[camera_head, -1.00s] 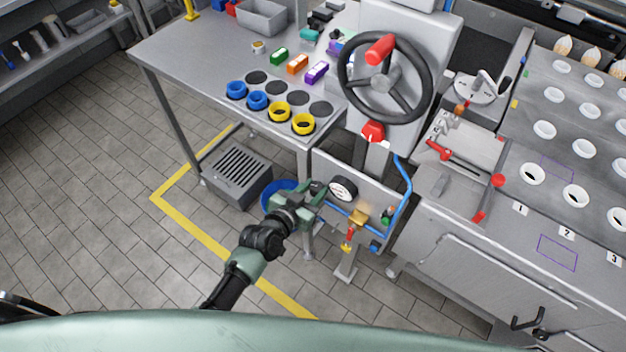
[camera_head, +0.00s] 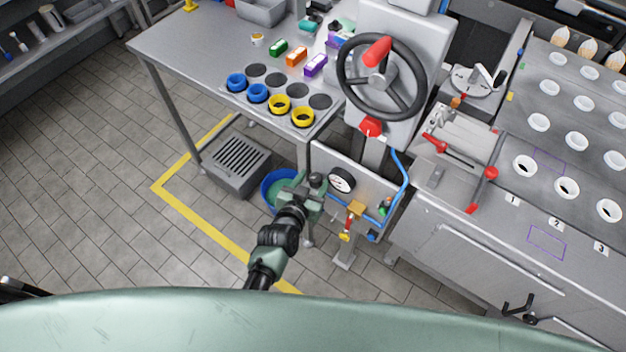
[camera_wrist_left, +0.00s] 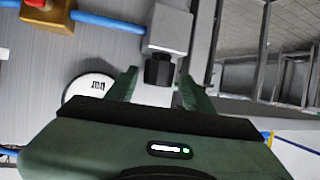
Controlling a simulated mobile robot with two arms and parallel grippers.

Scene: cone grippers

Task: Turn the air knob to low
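The air knob (camera_wrist_left: 158,70) is a small black knob on a light grey block (camera_wrist_left: 170,28). In the left wrist view it lies between the two fingers of my left gripper (camera_wrist_left: 158,77), with a gap on each side. The gripper is open. In the head view the black knob (camera_head: 316,180) shows at the far end of my left gripper (camera_head: 308,190), left of the round white gauge (camera_head: 341,180). The gauge also shows in the left wrist view (camera_wrist_left: 90,87), partly hidden. No low mark or pointer on the knob can be read. My right gripper is out of view.
A grey panel (camera_head: 362,193) carries the gauge, blue tubing and a brass fitting (camera_head: 356,208). A blue bucket (camera_head: 270,190) stands beside my left gripper. The handwheel (camera_head: 345,75) and the table (camera_head: 190,60) are above. The tiled floor at left is open.

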